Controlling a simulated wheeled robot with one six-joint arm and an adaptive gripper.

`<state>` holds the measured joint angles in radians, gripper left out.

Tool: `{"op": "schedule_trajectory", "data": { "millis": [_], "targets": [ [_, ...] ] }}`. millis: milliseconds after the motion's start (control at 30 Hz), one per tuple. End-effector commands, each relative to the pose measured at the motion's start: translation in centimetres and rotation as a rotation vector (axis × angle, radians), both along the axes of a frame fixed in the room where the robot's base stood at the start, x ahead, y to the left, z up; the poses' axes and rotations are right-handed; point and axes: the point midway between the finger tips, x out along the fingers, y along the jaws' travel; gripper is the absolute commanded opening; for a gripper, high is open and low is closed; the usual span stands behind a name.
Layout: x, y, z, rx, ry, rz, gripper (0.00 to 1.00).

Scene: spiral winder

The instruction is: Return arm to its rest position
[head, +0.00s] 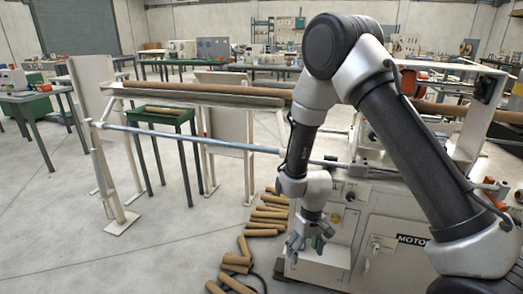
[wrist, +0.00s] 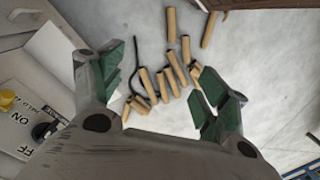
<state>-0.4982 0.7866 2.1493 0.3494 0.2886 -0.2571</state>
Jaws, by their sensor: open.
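My gripper (head: 307,243) hangs at the end of my arm in the head view, pointing down in front of the machine's white cabinet. In the wrist view my gripper (wrist: 158,90) has its two green-padded fingers spread wide apart, with nothing between them but floor and tubes farther below. My arm is bent, with its elbow high at the upper middle of the head view.
The spiral winder cabinet (head: 392,240) stands close beside my gripper at right. Several brown cardboard tubes (head: 268,215) lie on the floor, also in the wrist view (wrist: 171,25). A long blue-grey bar (head: 190,138) runs left. A green table (head: 160,115) stands behind it. Open floor lies left.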

Motion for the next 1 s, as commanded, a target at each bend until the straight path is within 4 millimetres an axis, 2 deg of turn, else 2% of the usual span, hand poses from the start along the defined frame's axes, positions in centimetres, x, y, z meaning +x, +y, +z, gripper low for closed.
{"op": "schedule_trajectory", "data": {
  "millis": [33, 100, 300, 400, 500, 700, 800, 1000],
  "targets": [
    [-0.3, -0.9, 3.4, 0.005, 0.020, -0.023, 0.75],
    [-1.4, -2.5, 7.5, -0.001, 0.056, -0.051, 0.75],
    [-5.3, -8.0, 18.2, -0.032, 0.104, -0.125, 0.75],
    [-7.5, -10.9, 22.8, -0.048, 0.095, -0.159, 0.75],
    [-9.9, -13.7, 26.6, -0.060, 0.063, -0.193, 0.75],
    [-14.0, -18.2, 32.5, -0.057, -0.086, -0.254, 0.75],
    [-15.3, -19.8, 34.8, -0.039, -0.203, -0.297, 0.75],
    [-17.0, -21.6, 38.7, 0.000, -0.397, -0.381, 0.75]
  ]
}}
